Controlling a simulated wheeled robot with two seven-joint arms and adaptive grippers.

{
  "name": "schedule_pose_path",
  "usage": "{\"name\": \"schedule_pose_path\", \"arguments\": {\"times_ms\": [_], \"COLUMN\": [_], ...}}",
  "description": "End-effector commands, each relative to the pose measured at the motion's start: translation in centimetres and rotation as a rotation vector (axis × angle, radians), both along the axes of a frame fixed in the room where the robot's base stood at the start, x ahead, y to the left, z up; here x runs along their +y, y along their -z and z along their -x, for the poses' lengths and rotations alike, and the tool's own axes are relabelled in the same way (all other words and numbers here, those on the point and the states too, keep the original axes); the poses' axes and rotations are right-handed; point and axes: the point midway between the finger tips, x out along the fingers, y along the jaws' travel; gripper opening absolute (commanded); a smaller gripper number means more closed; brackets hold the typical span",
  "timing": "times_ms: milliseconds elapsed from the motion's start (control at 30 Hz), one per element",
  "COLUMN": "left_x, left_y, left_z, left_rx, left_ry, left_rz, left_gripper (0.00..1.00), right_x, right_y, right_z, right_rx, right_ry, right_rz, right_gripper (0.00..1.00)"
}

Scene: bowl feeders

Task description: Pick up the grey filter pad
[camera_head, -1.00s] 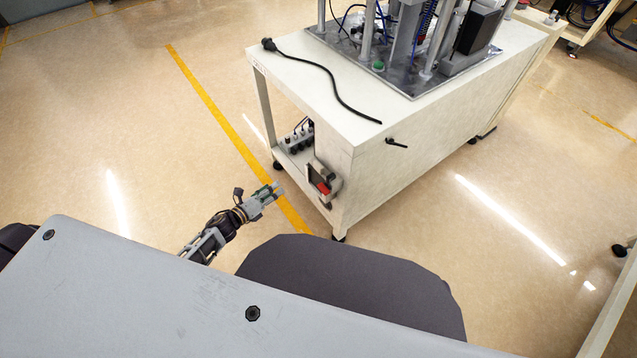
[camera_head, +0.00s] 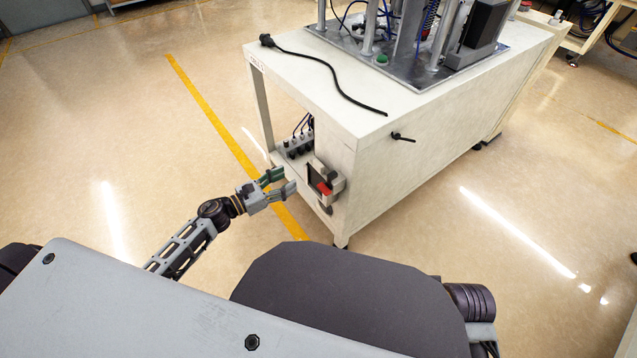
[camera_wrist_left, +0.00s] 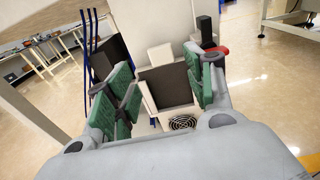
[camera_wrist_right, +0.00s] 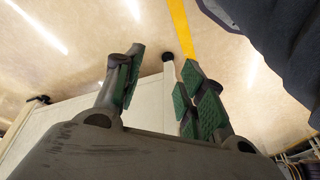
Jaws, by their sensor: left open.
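A dark grey square pad (camera_wrist_left: 167,86), which looks like the grey filter pad, sits in a white housing (camera_wrist_left: 148,98) in the left wrist view. In the head view it appears as a small dark panel (camera_head: 315,177) at the cabinet's near end. My left gripper (camera_head: 282,183) is open and empty, just left of the housing and apart from it. In the left wrist view the pad shows between its green-padded fingers (camera_wrist_left: 158,68). My right gripper (camera_wrist_right: 162,58) has its fingers apart with nothing between them, and shows only in the right wrist view.
The white cabinet (camera_head: 420,140) carries a machine and a black cable (camera_head: 335,80). A red part (camera_head: 323,188) is beside the pad. A round fan grille (camera_wrist_left: 183,122) lies below it. The cabinet's open left side holds a row of sockets (camera_head: 299,146). Floor to the left is clear.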

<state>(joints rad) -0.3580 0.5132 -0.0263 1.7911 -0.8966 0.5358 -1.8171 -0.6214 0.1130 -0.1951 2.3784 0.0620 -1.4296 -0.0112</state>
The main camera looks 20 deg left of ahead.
Motion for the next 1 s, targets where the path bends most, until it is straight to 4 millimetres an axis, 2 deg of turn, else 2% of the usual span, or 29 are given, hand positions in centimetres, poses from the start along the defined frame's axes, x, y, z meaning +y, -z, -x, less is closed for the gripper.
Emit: {"name": "schedule_pose_path", "arguments": {"times_ms": [533,1000], "left_x": [-0.3,-2.5], "left_y": [-0.1,0.1], "left_z": [-0.2,-3.0], "left_rx": [-0.011,-0.011], "left_ry": [0.007,0.008], "left_rz": [-0.010,-0.010], "left_gripper": [0.54,0.54], "right_x": [0.0,0.1], "right_y": [-0.2,-0.8], "right_z": [0.1,-0.1], "right_rx": [-0.002,-0.014], "right_ry": [0.000,-0.001], "right_rz": [-0.001,-0.006], "right_gripper": [0.40,0.40]}}
